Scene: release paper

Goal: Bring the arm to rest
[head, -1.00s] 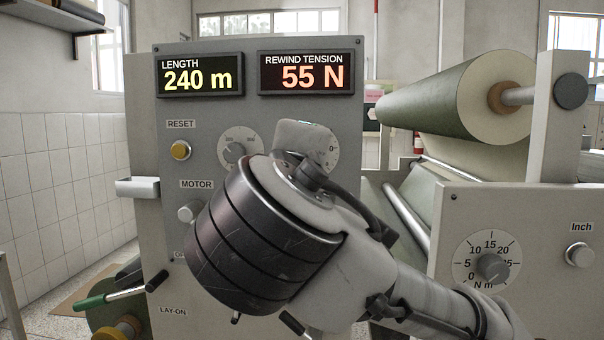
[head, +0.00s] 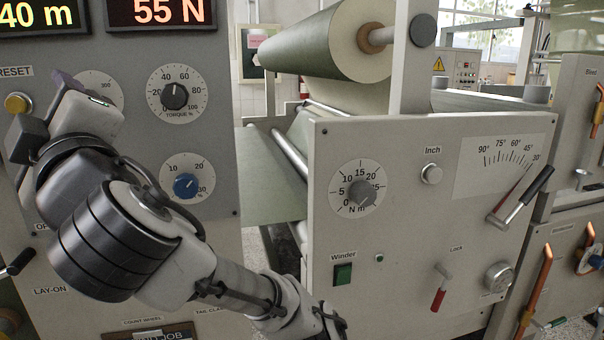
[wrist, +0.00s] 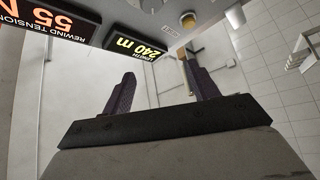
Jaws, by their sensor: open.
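My gripper (head: 43,112) is at the left of the head view, in front of the grey control panel (head: 222,110). Its two dark fingers stand apart. In the wrist view the fingers (wrist: 160,76) are spread with nothing between them. Beyond them are the white wall and floor, with the upside-down panel at the top. My arm reaches from the bottom of the head view up to the left and hides part of the panel. I cannot tell whether it touches the panel.
The tension display (head: 160,12) reads 55 N. A torque dial (head: 175,96) and a blue knob (head: 186,186) sit right of my gripper. A winder panel (head: 420,215) with a lock lever (head: 440,288) stands to the right, below a large roll (head: 325,45).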

